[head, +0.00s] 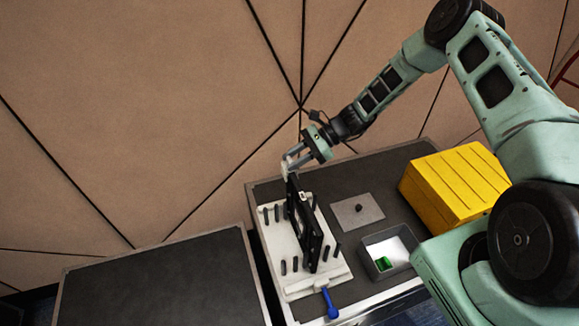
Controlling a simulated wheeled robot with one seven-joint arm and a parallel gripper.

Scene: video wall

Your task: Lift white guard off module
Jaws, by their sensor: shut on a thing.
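The module (311,236) is a black, upright, frame-like panel standing in a white slotted fixture (318,284). My gripper (287,167) is at the far upper end of the module, reaching in from the upper right. It is shut on a small pale piece, the white guard (285,172), at the module's top far corner. The guard is tiny here and partly hidden by the fingers. I cannot tell whether it touches the module.
Black pegs stand along the fixture, and a blue handle (330,303) sticks out at its front. To the right are a grey plate (357,211) with a dark knob, a grey bin (370,262) holding a green piece, and a yellow case (455,188). The left dark table (160,285) is bare.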

